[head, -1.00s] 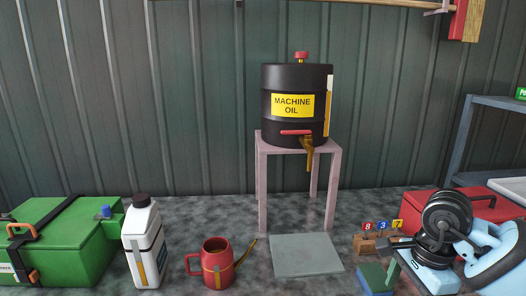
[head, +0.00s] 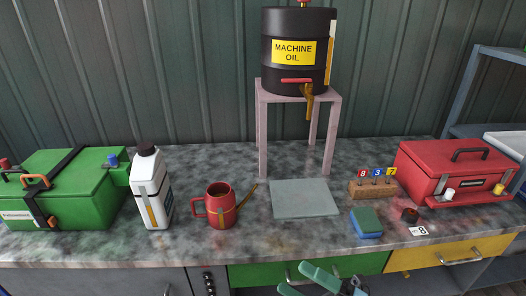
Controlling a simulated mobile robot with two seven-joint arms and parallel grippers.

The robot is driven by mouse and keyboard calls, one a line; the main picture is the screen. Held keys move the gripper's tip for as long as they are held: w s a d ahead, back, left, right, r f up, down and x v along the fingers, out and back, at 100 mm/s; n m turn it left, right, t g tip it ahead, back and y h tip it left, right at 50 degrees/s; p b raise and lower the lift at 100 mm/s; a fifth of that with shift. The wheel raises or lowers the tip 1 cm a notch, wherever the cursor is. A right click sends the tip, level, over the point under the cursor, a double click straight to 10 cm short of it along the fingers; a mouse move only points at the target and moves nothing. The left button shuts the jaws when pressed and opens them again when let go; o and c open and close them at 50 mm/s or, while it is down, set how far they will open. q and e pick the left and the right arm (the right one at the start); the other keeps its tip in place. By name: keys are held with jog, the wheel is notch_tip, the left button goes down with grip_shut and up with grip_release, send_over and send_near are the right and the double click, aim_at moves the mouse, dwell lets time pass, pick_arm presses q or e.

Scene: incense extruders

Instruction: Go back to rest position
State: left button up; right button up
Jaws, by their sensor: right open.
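My right gripper (head: 308,278) shows at the bottom edge of the head view, in front of the green drawer and below the worktop edge. Its teal fingers are apart with nothing visible between them. The rest of that arm is mostly cut off by the picture's edge. My left gripper is not in view.
The worktop (head: 280,239) holds a green case (head: 70,190), a white bottle (head: 151,190), a red oil can (head: 221,207), a grey plate (head: 304,198), a blue-green block (head: 366,222) and a red toolbox (head: 450,172). A black oil drum (head: 297,75) stands on a pink stand (head: 263,140).

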jog(key=s+d+f+m+t+h, duration=0.2)
jog(key=d+f+m+t+h, duration=0.15)
jog(key=f+m+h, duration=0.5)
jog(key=s+d+f+m+t+h, duration=0.25)
jog(key=d+f+m+h, duration=0.2)
jog(key=m, duration=0.75)
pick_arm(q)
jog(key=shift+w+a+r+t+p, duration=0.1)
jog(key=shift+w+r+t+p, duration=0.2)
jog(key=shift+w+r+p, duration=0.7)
pick_arm(e)
jog(key=s+d+f+m+g+h, duration=0.2)
jog(key=s+f+m+g, duration=0.1)
jog(key=s+f, duration=0.4)
jog(key=s+d+f+m+g+h, duration=0.2)
jog(key=s+f+m, duration=0.4)
jog(key=s, duration=0.3)
jog(key=shift+s+d+f+g+h, duration=0.3)
jog(key=shift+d+f+g, duration=0.35)
jog(key=shift+g, duration=0.25)
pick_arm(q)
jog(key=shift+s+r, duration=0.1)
pick_arm(e)
jog(key=shift+a+m, duration=0.1)
jog(key=shift+m, duration=0.15)
